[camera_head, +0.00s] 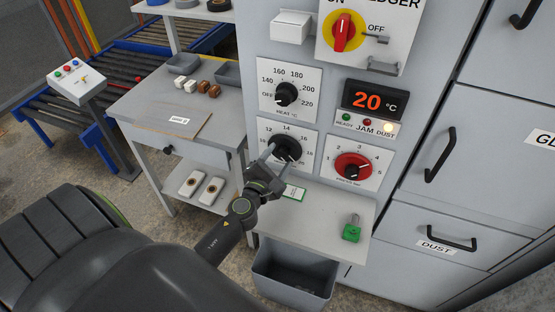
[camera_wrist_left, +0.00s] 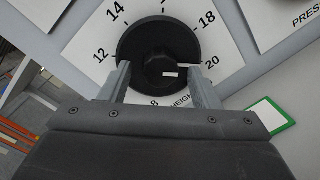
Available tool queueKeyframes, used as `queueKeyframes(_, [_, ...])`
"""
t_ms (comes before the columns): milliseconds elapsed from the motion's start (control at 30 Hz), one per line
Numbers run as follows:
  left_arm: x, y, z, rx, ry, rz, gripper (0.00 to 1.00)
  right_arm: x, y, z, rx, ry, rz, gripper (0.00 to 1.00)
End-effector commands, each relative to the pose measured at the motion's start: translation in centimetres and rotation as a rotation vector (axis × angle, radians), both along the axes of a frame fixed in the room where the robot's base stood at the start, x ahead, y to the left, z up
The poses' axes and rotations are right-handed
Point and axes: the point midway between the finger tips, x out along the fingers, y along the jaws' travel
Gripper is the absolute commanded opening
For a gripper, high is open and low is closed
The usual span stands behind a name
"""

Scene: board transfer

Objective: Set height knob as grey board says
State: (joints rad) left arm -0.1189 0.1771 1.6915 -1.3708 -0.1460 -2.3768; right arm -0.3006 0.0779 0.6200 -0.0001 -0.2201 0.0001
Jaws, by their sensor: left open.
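The height knob (camera_head: 287,148) is a round black knob on a white dial plate on the grey machine front. It also shows in the left wrist view (camera_wrist_left: 158,40), where a white mark on it lies toward the 20. My left gripper (camera_head: 277,160) is at this knob, open, with its two fingers on either side of the knob's raised middle; I cannot tell whether they touch it. A grey board (camera_head: 150,108) appears to lie on the side table, with a small white label (camera_head: 179,120) too small to read. My right gripper is not in view.
Beside the height dial are a heat knob (camera_head: 286,93), a red pressure knob (camera_head: 352,166) and a display (camera_head: 373,100) reading 20 °C. Below, a shelf (camera_head: 320,215) holds a green-edged card (camera_head: 293,192) and a green padlock (camera_head: 352,230). A grey bin (camera_head: 290,290) is beneath.

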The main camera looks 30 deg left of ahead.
Motion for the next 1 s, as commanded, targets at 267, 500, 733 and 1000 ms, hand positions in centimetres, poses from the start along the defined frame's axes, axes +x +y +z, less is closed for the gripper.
queueKeyframes(267, [0.0,0.0,0.0,0.000,0.000,0.000,0.33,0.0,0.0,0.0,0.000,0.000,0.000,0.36])
queueKeyframes(500, [-0.1,0.0,0.0,-0.001,0.000,0.000,0.12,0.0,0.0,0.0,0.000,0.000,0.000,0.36])
queueKeyframes(733, [-0.1,0.0,-0.1,-0.042,-0.009,0.000,0.12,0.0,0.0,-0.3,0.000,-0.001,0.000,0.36])
queueKeyframes(1000, [-0.1,0.0,-0.3,-0.203,-0.049,0.000,0.12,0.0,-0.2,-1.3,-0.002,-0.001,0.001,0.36])
